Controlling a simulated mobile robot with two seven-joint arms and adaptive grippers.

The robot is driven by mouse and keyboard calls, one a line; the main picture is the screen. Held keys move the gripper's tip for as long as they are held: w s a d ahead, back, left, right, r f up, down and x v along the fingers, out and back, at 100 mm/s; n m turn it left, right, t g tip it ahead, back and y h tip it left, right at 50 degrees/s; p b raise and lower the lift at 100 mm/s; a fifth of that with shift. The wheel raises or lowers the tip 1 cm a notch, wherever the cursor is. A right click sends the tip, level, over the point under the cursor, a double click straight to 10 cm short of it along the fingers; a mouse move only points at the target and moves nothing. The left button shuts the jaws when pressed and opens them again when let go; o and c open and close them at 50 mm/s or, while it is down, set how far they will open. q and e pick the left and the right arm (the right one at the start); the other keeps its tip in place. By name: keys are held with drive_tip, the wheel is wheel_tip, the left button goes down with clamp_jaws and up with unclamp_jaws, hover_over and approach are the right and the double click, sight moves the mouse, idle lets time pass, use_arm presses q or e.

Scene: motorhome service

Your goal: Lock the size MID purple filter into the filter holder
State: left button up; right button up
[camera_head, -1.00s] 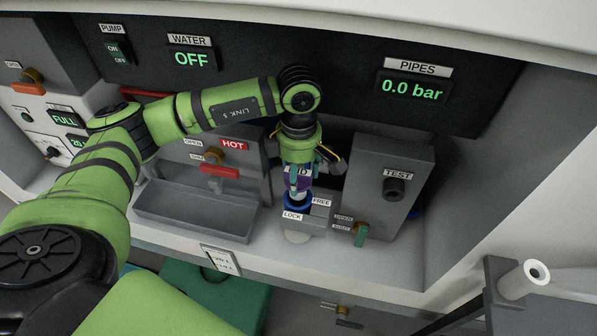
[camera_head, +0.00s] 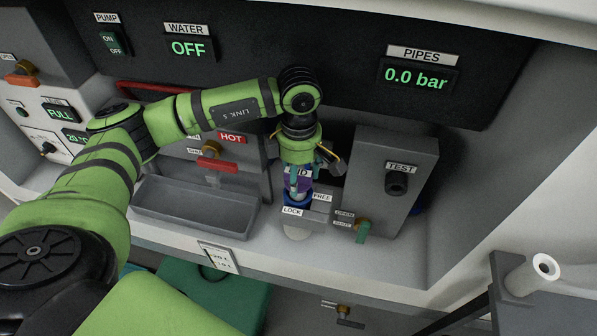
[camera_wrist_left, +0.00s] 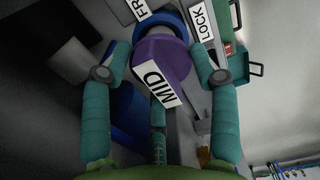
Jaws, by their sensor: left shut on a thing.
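The purple filter (camera_wrist_left: 168,55) with a white MID label sits between the teal fingers of my left gripper (camera_wrist_left: 154,75) in the left wrist view. The gripper (camera_head: 299,185) is shut on it and points down over the filter holder (camera_head: 320,212). The holder is a grey block with a blue ring (camera_head: 295,203) and LOCK and FREE labels. The filter's lower end is at the blue ring; how deep it sits cannot be told. In the head view the fingers mostly hide the purple filter (camera_head: 305,184). My right gripper is not in view.
A grey TEST box (camera_head: 390,200) stands close right of the holder, with a green-handled valve (camera_head: 362,230) between. A grey sink tray (camera_head: 195,208) with a red-handled tap (camera_head: 218,163) lies to the left. The PIPES display (camera_head: 416,78) reads 0.0 bar.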

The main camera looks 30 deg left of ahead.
sight(299, 184)
use_arm(q)
drive_tip(key=shift+f+b, duration=1.7)
drive_tip(key=shift+f, duration=0.15)
drive_tip(key=shift+f, duration=0.1)
drive_tip(key=o, duration=1.3)
wheel_tip(299, 184, up, 12)
drive_tip(key=shift+f, duration=0.1)
